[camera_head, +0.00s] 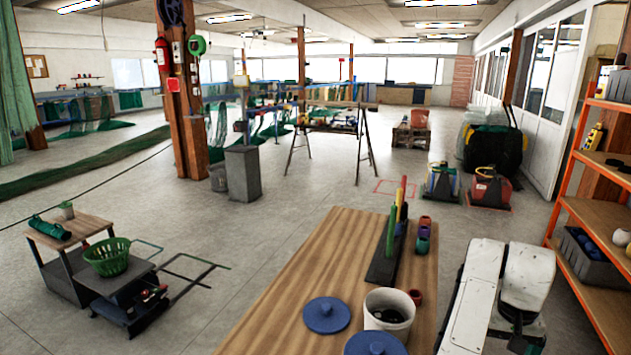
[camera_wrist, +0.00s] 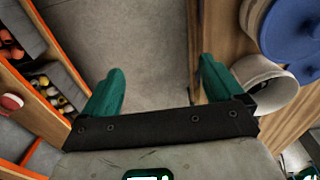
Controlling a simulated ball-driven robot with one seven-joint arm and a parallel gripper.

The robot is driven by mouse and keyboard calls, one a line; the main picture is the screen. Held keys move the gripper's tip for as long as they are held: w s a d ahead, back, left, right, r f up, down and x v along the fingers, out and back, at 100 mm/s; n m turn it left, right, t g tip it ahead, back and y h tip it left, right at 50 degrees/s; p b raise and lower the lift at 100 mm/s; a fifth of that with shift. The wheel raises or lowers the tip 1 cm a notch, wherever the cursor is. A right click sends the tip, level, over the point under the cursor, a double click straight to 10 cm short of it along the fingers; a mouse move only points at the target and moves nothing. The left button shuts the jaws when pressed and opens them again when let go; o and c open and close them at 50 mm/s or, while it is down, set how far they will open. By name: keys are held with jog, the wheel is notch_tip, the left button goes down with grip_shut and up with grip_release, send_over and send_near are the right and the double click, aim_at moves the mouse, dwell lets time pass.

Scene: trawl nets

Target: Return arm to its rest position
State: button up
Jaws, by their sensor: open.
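My gripper (camera_wrist: 161,66) shows in the wrist view with its two teal fingers wide apart. It is open, and nothing is between the fingers except a view of the grey floor. In the head view my white arm is folded at the lower right, beside the right edge of the wooden table (camera_head: 300,265). My fingers cannot be made out there. In the wrist view the table edge (camera_wrist: 218,30) and a white pot (camera_wrist: 270,88) lie just right of the right finger. I cannot tell whether they touch.
On the table are the white pot (camera_head: 390,308), blue lids (camera_head: 326,315) and a dark rack (camera_head: 388,255) with coloured upright pieces. Orange shelving (camera_head: 590,215) stands close on the right. A low cart with a green basket (camera_head: 107,257) is at left. Floor beyond the table is mostly clear.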

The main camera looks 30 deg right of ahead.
jog(key=s+a+f+n, duration=0.3)
jog(key=s+a+f, duration=0.2)
jog(key=a, duration=0.4)
jog(key=s+a+f+n, duration=0.2)
jog(key=s+a+f, duration=0.3)
jog(key=a, duration=0.4)
jog(key=s+a+f+n+t, duration=0.1)
jog(key=s+a+f+n, duration=0.2)
jog(key=s+a+f, duration=0.2)
jog(key=s+a, duration=0.2)
jog(key=a, duration=0.1)
jog(key=shift+a+f+n+y+b, duration=0.3)
jog(key=shift+a+b, duration=0.1)
